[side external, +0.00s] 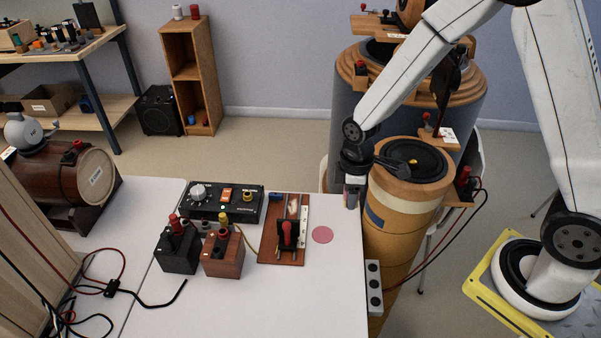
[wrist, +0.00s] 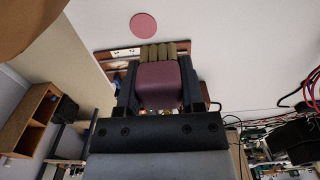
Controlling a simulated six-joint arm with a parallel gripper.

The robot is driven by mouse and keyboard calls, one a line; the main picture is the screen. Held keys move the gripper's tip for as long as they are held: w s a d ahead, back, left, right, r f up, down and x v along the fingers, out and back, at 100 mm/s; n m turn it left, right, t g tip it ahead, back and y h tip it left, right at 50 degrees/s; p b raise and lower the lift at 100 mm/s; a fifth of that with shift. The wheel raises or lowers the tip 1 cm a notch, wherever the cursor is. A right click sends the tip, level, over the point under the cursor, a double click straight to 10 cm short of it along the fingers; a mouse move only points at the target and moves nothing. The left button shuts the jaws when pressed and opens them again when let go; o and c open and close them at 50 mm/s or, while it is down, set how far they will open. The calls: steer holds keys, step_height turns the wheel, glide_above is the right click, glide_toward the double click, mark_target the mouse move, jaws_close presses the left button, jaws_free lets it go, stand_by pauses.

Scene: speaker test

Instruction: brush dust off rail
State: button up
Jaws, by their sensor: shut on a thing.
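My gripper (side external: 352,198) points down over the right edge of the white table in the side external view. In the wrist view my gripper (wrist: 160,82) is shut on a brush (wrist: 160,88) with a mauve block body and tan bristles. The bristles face away from the wrist. A reddish-brown board (side external: 270,243) lies on the table to the left of my gripper, apart from it. It carries a pale strip (side external: 303,226), a red-handled clamp (side external: 288,233) and metal parts. I cannot tell which part is the rail, and any dust is too small to make out.
A flat pink disc (side external: 322,235) lies between the board and the table's right edge. A black control box (side external: 222,202) and two terminal blocks, black (side external: 178,252) and brown (side external: 223,256), stand left. A tall wooden cylinder (side external: 400,220) stands close to my gripper's right. Cables lie at lower left.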

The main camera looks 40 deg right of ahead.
steer(key=w+d, duration=0.2)
steer(key=w, duration=2)
glide_above(294, 198)
step_height(294, 198, down, 9)
steer(key=shift+f, duration=0.15)
steer(key=shift+f, duration=3.95)
steer(key=shift+s+a+f, duration=0.1)
steer(key=shift+s+a, duration=2.5)
steer(key=shift+s, duration=0.1)
jaws_close()
steer(key=shift+w+d, duration=2.7)
steer(key=shift+w, duration=0.05)
step_height(294, 198, up, 8)
steer(key=shift+r, duration=0.2)
